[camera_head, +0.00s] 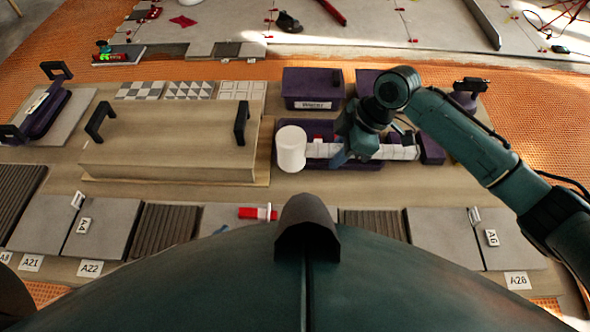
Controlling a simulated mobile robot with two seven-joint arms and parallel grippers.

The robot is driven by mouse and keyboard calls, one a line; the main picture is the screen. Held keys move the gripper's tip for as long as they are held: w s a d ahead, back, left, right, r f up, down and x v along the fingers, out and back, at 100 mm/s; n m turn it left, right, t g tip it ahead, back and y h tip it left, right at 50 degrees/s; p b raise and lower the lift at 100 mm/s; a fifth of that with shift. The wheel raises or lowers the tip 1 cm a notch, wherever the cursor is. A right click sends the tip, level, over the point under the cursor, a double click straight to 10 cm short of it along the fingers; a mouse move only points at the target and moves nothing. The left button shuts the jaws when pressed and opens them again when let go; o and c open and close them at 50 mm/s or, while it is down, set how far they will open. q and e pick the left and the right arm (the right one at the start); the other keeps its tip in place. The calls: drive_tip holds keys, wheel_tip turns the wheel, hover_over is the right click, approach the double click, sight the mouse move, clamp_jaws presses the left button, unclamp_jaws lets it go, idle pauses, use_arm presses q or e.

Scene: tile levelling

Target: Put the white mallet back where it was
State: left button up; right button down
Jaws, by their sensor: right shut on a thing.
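The white mallet (291,150) lies across the right part of the work table, its thick white head on the left and its pale handle running right. My right gripper (349,146) is shut on the handle, just right of the head. The gripper hides part of the handle. A dark purple tray (345,164) lies under the mallet. I cannot tell whether the mallet touches it. My left gripper is not in view.
A large beige box with black handles (170,145) stands left of the mallet. A labelled purple bin (312,90) stands behind. Grey and ribbed tiles (103,228) line the near edge, with a red-and-white tool (257,213) among them. A purple carrier (42,112) sits far left.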

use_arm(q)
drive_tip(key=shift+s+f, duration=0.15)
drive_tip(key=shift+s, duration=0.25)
use_arm(e)
wheel_tip(320, 180, down, 5)
drive_tip(key=shift+s+f, duration=0.1)
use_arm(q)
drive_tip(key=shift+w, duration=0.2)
use_arm(e)
drive_tip(key=shift+f, duration=2.35)
drive_tip(key=shift+f, duration=0.1)
drive_tip(key=c, duration=1.3)
unclamp_jaws()
drive_tip(key=shift+o, duration=0.2)
